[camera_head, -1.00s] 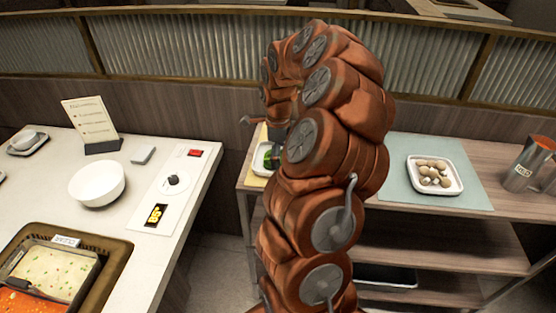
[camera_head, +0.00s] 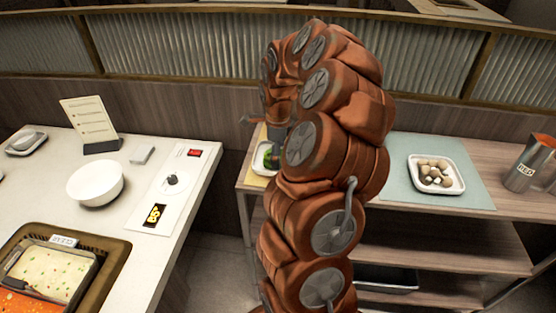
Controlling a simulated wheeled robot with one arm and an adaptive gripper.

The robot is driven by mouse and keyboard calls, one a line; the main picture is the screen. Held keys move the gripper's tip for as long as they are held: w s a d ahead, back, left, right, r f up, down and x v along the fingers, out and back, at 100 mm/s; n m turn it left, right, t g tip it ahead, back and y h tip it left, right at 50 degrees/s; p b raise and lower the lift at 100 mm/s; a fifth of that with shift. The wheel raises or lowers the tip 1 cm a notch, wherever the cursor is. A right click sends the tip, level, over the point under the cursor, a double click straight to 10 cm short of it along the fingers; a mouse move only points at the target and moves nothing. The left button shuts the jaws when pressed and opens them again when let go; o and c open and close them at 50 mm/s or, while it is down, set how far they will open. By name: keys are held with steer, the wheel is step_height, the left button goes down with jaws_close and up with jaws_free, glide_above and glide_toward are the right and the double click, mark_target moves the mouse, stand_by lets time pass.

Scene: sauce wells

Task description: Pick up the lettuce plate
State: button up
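The lettuce plate (camera_head: 256,158) is a small white dish with green leaves on it. It lies on a yellow mat at the left end of the wooden shelf unit, and its right side is hidden by my arm. My gripper (camera_head: 268,133) points down over or close to the plate. It is mostly hidden behind my red-brown arm, with only a grey part and a small dark finger piece showing. I cannot tell whether it touches the plate or how wide its fingers are.
A plate of mushrooms (camera_head: 411,171) lies on a blue-green mat (camera_head: 395,150), with a metal pitcher (camera_head: 524,170) to its right. A gap separates counter and shelf.

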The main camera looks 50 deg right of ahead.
stand_by(0.5)
steer(key=c, duration=1.2)
steer(key=shift+r+p, duration=0.3)
steer(key=shift+p, duration=0.25)
steer(key=shift+c, duration=0.2)
